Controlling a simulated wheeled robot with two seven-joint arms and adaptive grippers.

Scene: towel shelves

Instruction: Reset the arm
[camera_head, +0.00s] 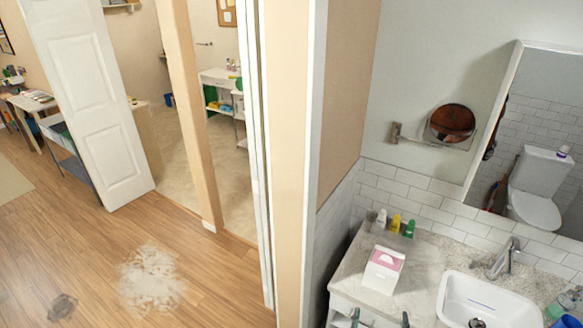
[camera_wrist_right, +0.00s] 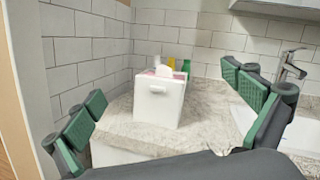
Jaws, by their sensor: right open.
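My right gripper (camera_wrist_right: 165,92) is open and empty in the right wrist view, with its green-padded fingers spread wide to the left and right. A white box with a pink top (camera_wrist_right: 158,104) appears between the fingers, farther off on the counter; no contact with it shows. The same box also stands on the counter in the head view (camera_head: 383,271). At the bottom edge of the head view, small dark tips that seem to be my right gripper (camera_head: 380,319) show below the box. My left gripper is not in view.
The stone-look counter (camera_head: 428,262) holds a white sink (camera_head: 487,298), a faucet (camera_head: 502,258) and several small bottles (camera_head: 395,222) by the tiled wall. A mirror (camera_head: 540,140) hangs above. A wall edge (camera_head: 294,150) stands left of the counter; open wooden floor (camera_head: 90,250) lies beyond.

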